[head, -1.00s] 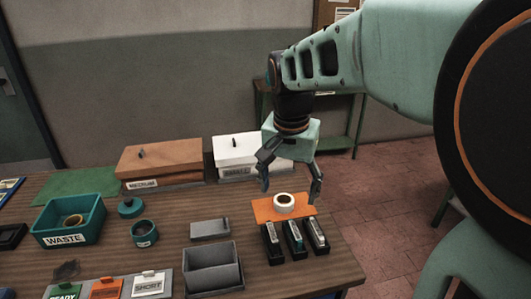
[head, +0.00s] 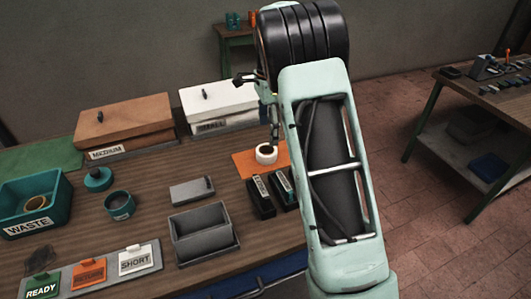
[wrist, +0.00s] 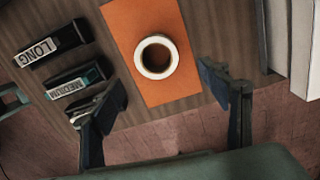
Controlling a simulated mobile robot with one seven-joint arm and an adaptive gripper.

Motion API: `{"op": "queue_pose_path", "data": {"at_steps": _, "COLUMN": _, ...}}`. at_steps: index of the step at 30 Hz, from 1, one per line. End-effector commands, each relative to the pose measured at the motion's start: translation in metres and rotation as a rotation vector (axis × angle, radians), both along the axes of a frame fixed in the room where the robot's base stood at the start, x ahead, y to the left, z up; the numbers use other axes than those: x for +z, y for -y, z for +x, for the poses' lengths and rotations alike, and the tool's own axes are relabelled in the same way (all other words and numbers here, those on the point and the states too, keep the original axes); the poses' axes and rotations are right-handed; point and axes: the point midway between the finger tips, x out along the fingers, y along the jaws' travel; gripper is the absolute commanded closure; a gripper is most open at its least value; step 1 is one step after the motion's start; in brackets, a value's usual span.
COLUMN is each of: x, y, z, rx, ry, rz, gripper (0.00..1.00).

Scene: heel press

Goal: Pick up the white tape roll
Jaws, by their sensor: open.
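The white tape roll (head: 266,154) lies flat on an orange mat (head: 246,165) near the right end of the wooden table. In the wrist view the tape roll (wrist: 156,56) shows from above with a dark hole, on the orange mat (wrist: 172,95). My gripper (wrist: 168,95) is open and empty in the wrist view. Its two fingers are spread wide, and the roll shows beyond the gap between their tips, apart from both. In the head view my arm hides most of the gripper.
Black holders labelled LONG (wrist: 50,45) and MEDIUM (wrist: 77,82) stand beside the mat. A lidded white box (head: 222,100) and an orange-brown box (head: 125,120) stand behind. A grey open box (head: 204,235) and teal WASTE bin (head: 35,203) are to the left.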

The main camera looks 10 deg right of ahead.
Motion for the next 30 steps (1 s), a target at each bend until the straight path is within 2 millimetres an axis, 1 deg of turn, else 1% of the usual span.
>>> {"op": "queue_pose_path", "data": {"at_steps": 1, "x": -0.010, "y": 0.000, "z": -0.002, "rx": 0.001, "ry": -0.005, "rz": 0.000, "gripper": 0.30}}
{"op": "queue_pose_path", "data": {"at_steps": 3, "x": -0.019, "y": -0.001, "z": -0.001, "rx": 0.002, "ry": -0.004, "rz": 0.001, "gripper": 0.30}}
{"op": "queue_pose_path", "data": {"at_steps": 11, "x": -0.041, "y": -0.002, "z": -0.003, "rx": 0.004, "ry": -0.003, "rz": 0.000, "gripper": 0.30}}
{"op": "queue_pose_path", "data": {"at_steps": 18, "x": -0.076, "y": -0.006, "z": -0.005, "rx": 0.003, "ry": -0.003, "rz": 0.000, "gripper": 0.30}}
{"op": "queue_pose_path", "data": {"at_steps": 22, "x": -0.084, "y": -0.006, "z": -0.005, "rx": 0.003, "ry": -0.001, "rz": -0.001, "gripper": 0.30}}
{"op": "queue_pose_path", "data": {"at_steps": 28, "x": -0.084, "y": -0.006, "z": -0.005, "rx": 0.004, "ry": 0.000, "rz": -0.001, "gripper": 0.30}}
{"op": "queue_pose_path", "data": {"at_steps": 29, "x": -0.084, "y": -0.006, "z": -0.005, "rx": 0.004, "ry": 0.000, "rz": -0.001, "gripper": 0.33}}
{"op": "queue_pose_path", "data": {"at_steps": 30, "x": -0.084, "y": -0.006, "z": -0.005, "rx": 0.004, "ry": 0.000, "rz": -0.001, "gripper": 0.37}}
